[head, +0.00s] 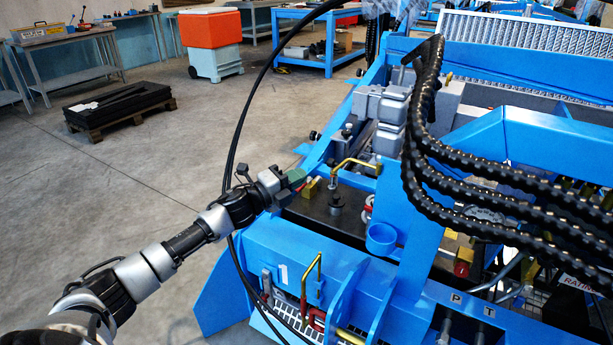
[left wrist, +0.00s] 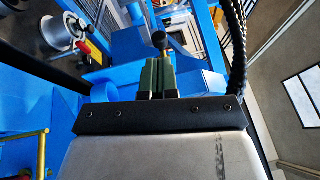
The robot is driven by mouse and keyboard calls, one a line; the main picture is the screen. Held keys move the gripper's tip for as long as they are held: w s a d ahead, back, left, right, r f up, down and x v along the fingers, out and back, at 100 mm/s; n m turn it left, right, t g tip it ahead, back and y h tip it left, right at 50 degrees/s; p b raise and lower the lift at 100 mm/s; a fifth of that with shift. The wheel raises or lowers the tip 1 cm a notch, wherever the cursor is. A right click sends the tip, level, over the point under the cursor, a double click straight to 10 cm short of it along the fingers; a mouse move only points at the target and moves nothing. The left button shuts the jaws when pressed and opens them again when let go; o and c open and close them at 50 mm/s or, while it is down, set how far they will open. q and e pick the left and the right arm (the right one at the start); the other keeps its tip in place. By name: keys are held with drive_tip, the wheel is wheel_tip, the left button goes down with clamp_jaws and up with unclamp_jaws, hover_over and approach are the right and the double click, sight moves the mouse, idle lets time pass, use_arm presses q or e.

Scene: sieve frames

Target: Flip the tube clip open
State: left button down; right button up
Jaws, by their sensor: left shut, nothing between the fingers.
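My left gripper (head: 297,178) reaches in from the left to the edge of the blue machine frame. Its green fingers also show in the left wrist view (left wrist: 163,62), together and empty. A small black knob on a brass stem (left wrist: 159,40) shows just beyond the fingertips; I cannot tell if they touch. A brass block (head: 311,187) sits close by the fingertips in the head view. A bent brass rod (head: 355,162) stands to the right of the gripper, and another (head: 312,275) stands below. I cannot tell which part is the tube clip. My right gripper is not in view.
Thick black ribbed hoses (head: 480,190) hang over the right of the machine. A thin black cable (head: 245,110) arcs past my left arm. A blue round cup (head: 381,238) sits on the frame. The concrete floor (head: 150,195) at left is open.

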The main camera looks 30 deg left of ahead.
use_arm(q)
drive_tip(key=s+a+f, duration=0.1)
drive_tip(key=s+a, duration=0.3)
drive_tip(key=a, duration=0.2)
drive_tip(key=shift+s+f, duration=0.15)
drive_tip(key=shift+f, duration=0.05)
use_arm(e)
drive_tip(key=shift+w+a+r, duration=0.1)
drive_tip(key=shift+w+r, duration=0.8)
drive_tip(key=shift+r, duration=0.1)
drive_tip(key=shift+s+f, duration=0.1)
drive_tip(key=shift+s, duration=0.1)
